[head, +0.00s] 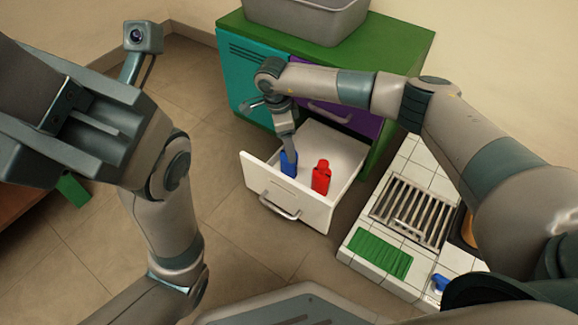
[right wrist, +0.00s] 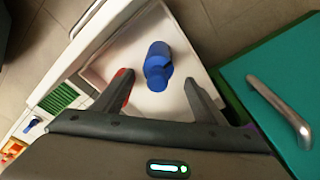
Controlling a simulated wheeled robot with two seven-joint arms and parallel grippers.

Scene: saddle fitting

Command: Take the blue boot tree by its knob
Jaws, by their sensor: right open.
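The blue boot tree (head: 288,165) stands in the open white drawer (head: 290,197). A red boot tree (head: 321,178) stands to its right in the same drawer. My right gripper (head: 289,148) reaches down over the blue boot tree. In the right wrist view the blue boot tree (right wrist: 158,66) shows between the spread fingers of my right gripper (right wrist: 160,80), with clear gaps on both sides. A sliver of red shows behind the left finger. My left gripper (head: 50,140) is at the upper left, close to the camera and away from the drawer; its opening is unclear.
The drawer belongs to a cabinet with a green top (head: 400,45), a teal door (head: 245,80) and a purple front (head: 360,120). A grey bin (head: 308,20) stands on top. A tiled counter with a metal grate (head: 412,210) and green mat (head: 383,252) lies to the right.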

